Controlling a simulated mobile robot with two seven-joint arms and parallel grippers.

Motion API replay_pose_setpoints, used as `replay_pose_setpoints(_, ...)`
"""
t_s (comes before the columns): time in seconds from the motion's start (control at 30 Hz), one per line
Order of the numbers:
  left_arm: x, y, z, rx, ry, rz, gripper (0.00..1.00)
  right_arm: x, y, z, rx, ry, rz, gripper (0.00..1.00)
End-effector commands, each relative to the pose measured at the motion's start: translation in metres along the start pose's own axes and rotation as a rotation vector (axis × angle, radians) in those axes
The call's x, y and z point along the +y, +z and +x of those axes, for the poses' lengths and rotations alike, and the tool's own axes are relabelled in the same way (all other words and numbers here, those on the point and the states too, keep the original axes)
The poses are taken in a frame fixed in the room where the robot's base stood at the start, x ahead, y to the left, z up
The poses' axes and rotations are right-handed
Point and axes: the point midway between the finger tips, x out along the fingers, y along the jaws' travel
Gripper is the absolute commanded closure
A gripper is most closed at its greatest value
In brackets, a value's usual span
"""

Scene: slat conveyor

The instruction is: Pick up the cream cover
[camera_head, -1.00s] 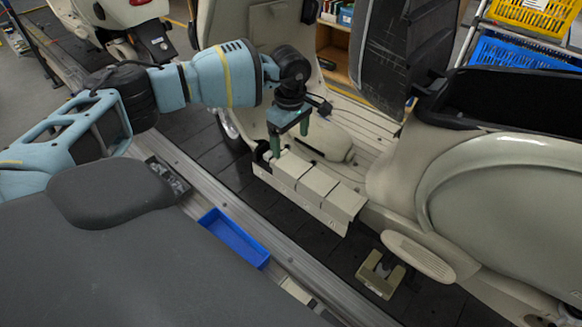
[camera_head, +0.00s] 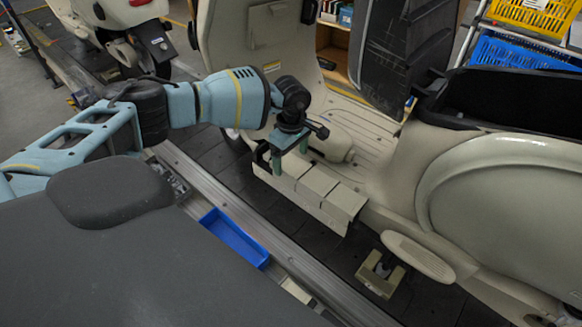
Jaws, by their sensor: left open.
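Cream cover pieces (camera_head: 318,184) lie in a row along the near edge of the cream scooter's floorboard, with pale tops, gaps or seams between them and a pale front face. I cannot tell whether they are one cover or separate pieces. My left gripper (camera_head: 290,158) points down over the left end of this row. Its two green fingers are apart, one on the near side and one on the far side of the leftmost section. I see no clear grip, and contact is too small to tell. The gripper partly hides that end. My right gripper is not in view.
The cream scooter body (camera_head: 510,200) rises close on the right, and its front shield (camera_head: 250,50) stands behind the gripper. A cream bracket (camera_head: 380,275) stands on the dark slats (camera_head: 285,220).

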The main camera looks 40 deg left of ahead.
Motion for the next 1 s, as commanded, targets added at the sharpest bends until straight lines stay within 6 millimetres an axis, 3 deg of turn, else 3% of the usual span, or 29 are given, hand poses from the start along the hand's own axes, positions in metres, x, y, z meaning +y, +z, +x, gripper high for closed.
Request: replay_pose_setpoints(1.0,0.0001,0.0,0.012,0.0,0.001,0.0,0.15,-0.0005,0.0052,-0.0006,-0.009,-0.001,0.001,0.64)
